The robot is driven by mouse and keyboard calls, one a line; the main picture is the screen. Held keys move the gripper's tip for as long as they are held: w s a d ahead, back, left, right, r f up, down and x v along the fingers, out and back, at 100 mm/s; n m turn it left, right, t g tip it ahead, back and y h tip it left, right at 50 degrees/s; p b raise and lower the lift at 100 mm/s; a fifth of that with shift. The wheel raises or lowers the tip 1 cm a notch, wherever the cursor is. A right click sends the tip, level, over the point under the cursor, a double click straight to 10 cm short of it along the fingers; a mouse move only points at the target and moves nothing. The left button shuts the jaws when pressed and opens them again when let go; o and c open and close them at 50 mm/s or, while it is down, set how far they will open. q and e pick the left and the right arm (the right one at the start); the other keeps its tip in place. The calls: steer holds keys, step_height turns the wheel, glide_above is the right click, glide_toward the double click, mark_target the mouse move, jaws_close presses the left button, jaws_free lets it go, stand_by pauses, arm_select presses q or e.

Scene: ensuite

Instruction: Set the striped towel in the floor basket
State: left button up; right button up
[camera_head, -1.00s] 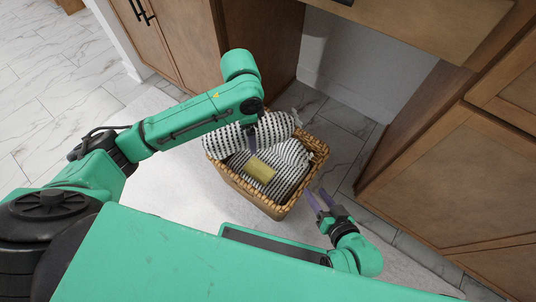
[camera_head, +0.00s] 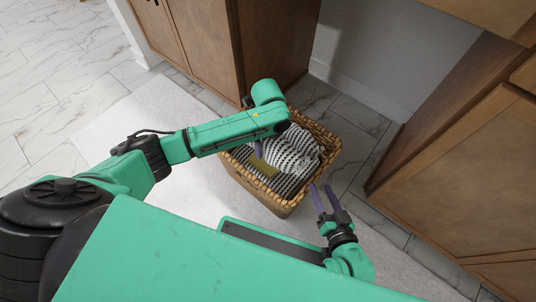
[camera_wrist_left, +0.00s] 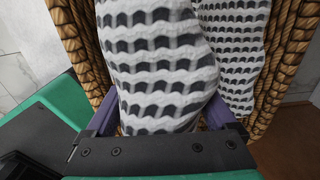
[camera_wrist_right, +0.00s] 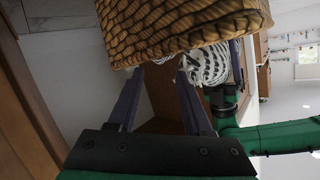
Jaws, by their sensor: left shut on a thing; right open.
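The striped towel (camera_head: 295,146), white with dark wavy bands, is bunched inside the wicker floor basket (camera_head: 282,208). My left gripper (camera_wrist_left: 163,120) is shut on the striped towel (camera_wrist_left: 160,65), with wicker walls on both sides in the left wrist view. In the head view its arm comes over the basket and hides part of it. More striped cloth (camera_wrist_left: 230,50) lies beside the held part. My right gripper (camera_head: 324,198) is open and empty, just outside the basket's front right side. The right wrist view shows the basket (camera_wrist_right: 180,25) above its open fingers (camera_wrist_right: 160,105).
A yellowish block (camera_head: 263,166) lies on striped cloth in the basket. A pale rug (camera_head: 120,115) spreads under and left of the basket. Wooden cabinets stand behind (camera_head: 275,45) and to the right (camera_head: 470,180), with bare tile between.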

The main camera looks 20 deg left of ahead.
arm_select(q)
step_height(320, 180, down, 2)
steer(key=shift+b, duration=0.4)
step_height(320, 180, down, 2)
steer(key=shift+b, duration=0.45)
arm_select(e)
steer(key=w+r+t, duration=0.3)
steer(key=w+r, duration=0.2)
steer(key=r, duration=0.3)
steer(key=w+d+r+t+y, duration=0.1)
steer(key=w+r+t, duration=0.2)
steer(key=w+r, duration=0.2)
step_height(320, 180, up, 3)
steer(key=shift+f+n, duration=0.1)
steer(key=shift+n, duration=0.2)
arm_select(q)
steer(key=shift+f, duration=0.1)
steer(key=shift+f, duration=0.4)
steer(key=o, duration=1.3)
arm_select(e)
steer(key=shift+s, duration=0.1)
arm_select(q)
steer(key=shift+r, duration=0.1)
